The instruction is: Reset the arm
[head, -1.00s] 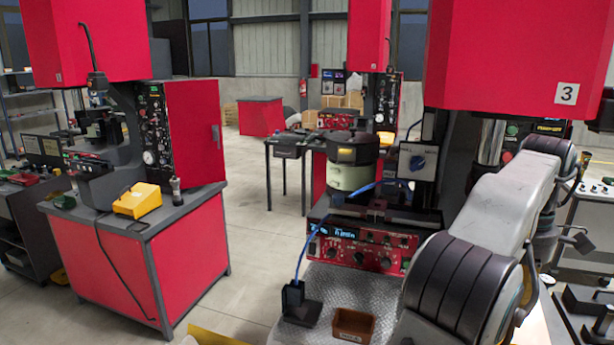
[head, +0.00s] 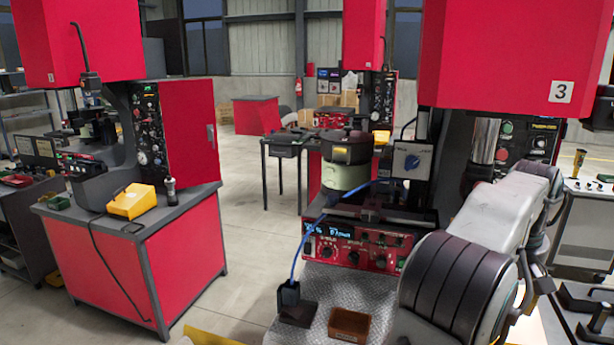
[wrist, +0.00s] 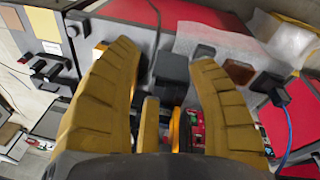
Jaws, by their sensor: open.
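My gripper (wrist: 163,58) shows in the wrist view as two thick ribbed yellow fingers, spread wide apart. Nothing is held between them. Behind the gap lie a dark block (wrist: 171,68) and parts of a red panel. My grey and black arm (head: 450,275) rises from the lower right of the head view and reaches up and back beside the red machine marked 3 (head: 495,55). I cannot make out the gripper in the head view.
A bowl feeder (head: 345,174) stands behind a red control panel (head: 350,246). A brown box (head: 349,323) and a black connector (head: 288,296) with a blue cable sit on the metal plate in front. A red workbench (head: 125,262) stands left, with open floor between.

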